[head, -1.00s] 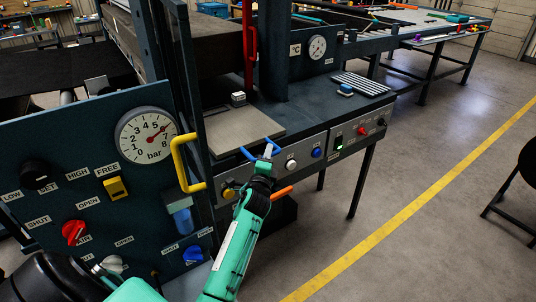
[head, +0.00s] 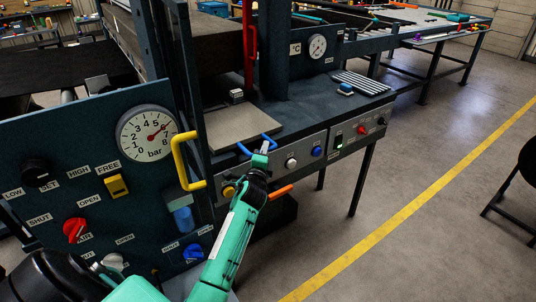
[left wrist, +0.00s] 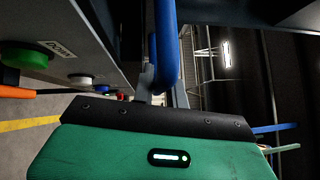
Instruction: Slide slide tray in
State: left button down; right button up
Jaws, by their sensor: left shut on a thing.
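The slide tray (head: 236,128) is a flat grey plate on the press bench, with a small block (head: 236,95) on its back part. A blue handle (head: 269,139) is on its front edge. My left gripper (head: 264,148) is shut on the blue handle, at the front edge of the bench. In the left wrist view the blue handle (left wrist: 166,45) runs down to the gripper, and the fingertips are partly hidden behind it. My right gripper is not in view.
A yellow handle (head: 181,160) on the press guard stands left of my left arm. An orange handle (head: 281,192) juts out below the button panel (head: 300,154). A ribbed grey plate (head: 361,83) lies on the bench at right.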

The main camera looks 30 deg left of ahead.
pick_arm(q)
jog(key=shift+w+a, duration=0.25)
jog(key=shift+a, duration=0.3)
jog(key=shift+w+a, duration=0.2)
jog(key=shift+a, duration=0.3)
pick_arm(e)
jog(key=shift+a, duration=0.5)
pick_arm(q)
jog(key=c, duration=1.4)
grip_release()
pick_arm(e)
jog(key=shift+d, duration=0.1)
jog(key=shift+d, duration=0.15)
